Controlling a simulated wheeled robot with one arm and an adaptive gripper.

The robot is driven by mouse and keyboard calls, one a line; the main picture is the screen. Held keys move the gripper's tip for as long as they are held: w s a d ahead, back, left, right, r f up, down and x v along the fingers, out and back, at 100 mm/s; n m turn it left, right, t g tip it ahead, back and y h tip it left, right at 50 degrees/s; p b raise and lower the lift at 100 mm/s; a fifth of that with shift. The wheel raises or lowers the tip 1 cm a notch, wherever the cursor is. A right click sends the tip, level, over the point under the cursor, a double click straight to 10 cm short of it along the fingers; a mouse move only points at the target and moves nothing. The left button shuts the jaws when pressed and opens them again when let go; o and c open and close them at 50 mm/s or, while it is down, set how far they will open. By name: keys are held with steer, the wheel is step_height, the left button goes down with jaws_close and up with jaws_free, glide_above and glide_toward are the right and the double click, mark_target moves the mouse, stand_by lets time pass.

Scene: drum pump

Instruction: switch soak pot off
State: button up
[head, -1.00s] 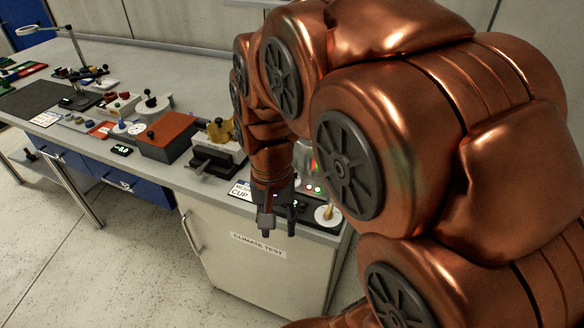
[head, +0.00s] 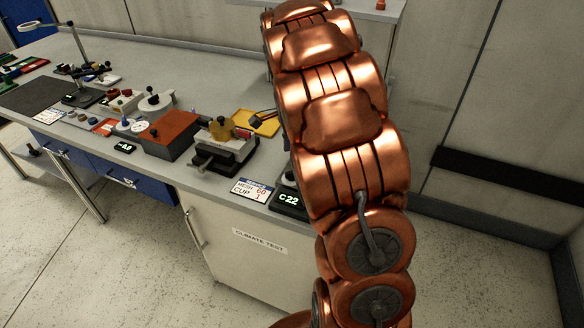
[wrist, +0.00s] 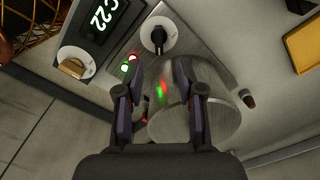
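The pot, a shiny metal cylinder (wrist: 222,125), stands beside a control panel in the wrist view. The panel has a lit display reading C 22 (wrist: 103,15), a green and a red light (wrist: 130,62), a white dial with a black knob (wrist: 157,36) and a white dial with a tan knob (wrist: 74,65). My gripper (wrist: 157,90) is open, its two fingers apart over the pot and the panel's edge. I cannot tell whether they touch the pot. In the head view the display (head: 289,199) shows; my arm hides the gripper, pot and dials.
A printed card (head: 251,190) lies left of the display. A dark clamp-like device (head: 222,155), an orange-topped box (head: 168,130) and a yellow tray (head: 256,121) stand further left on the bench. The bench's front edge is close by, above a cabinet marked climate test (head: 258,240).

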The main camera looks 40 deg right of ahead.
mark_target(291, 172)
steer(key=shift+f+p, duration=1.1)
steer(key=shift+f, duration=2.75)
steer(key=shift+c, duration=0.3)
jaws_close()
